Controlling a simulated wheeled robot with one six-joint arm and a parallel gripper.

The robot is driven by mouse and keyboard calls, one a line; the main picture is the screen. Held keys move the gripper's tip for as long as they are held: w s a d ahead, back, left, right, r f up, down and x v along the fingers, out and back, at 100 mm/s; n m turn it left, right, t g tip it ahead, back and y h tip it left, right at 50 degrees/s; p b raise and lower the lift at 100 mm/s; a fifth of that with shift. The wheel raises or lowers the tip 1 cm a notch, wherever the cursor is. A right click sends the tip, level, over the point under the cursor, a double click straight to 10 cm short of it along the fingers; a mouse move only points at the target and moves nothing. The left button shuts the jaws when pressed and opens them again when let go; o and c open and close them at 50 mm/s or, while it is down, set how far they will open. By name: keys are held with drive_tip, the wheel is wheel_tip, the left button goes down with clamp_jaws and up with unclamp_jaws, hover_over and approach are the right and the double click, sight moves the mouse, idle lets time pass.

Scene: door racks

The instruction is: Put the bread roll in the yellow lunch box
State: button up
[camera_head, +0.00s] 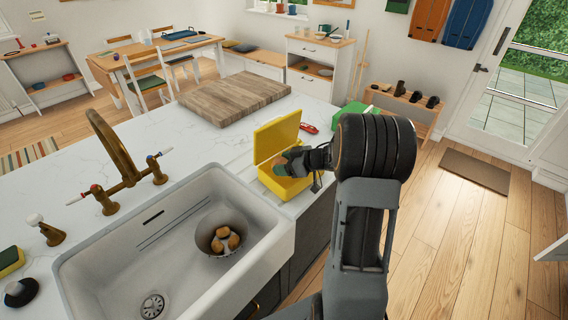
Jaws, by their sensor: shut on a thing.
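The yellow lunch box (261,142) stands open on the white counter, right of the sink, with its lid tilted up at the back. My gripper (287,165) is over the box's open tray, seen from behind and partly hidden by my own wrist. It is shut on a small brown thing (280,163), which looks like the bread roll. The roll is at or just above the box's rim. I cannot tell whether it touches the box floor.
A white sink (105,262) holds a round bowl (207,238) with several brown round items. A brass tap (110,150) stands behind it. A thick wooden board (235,97) lies behind the box. A red object (309,128) and a green thing (352,114) are near the counter's far right.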

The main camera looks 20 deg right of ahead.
drive_tip(key=shift+f, duration=0.3)
drive_tip(key=shift+f, duration=0.25)
drive_tip(key=o, duration=0.9)
drive_tip(key=shift+r, duration=0.15)
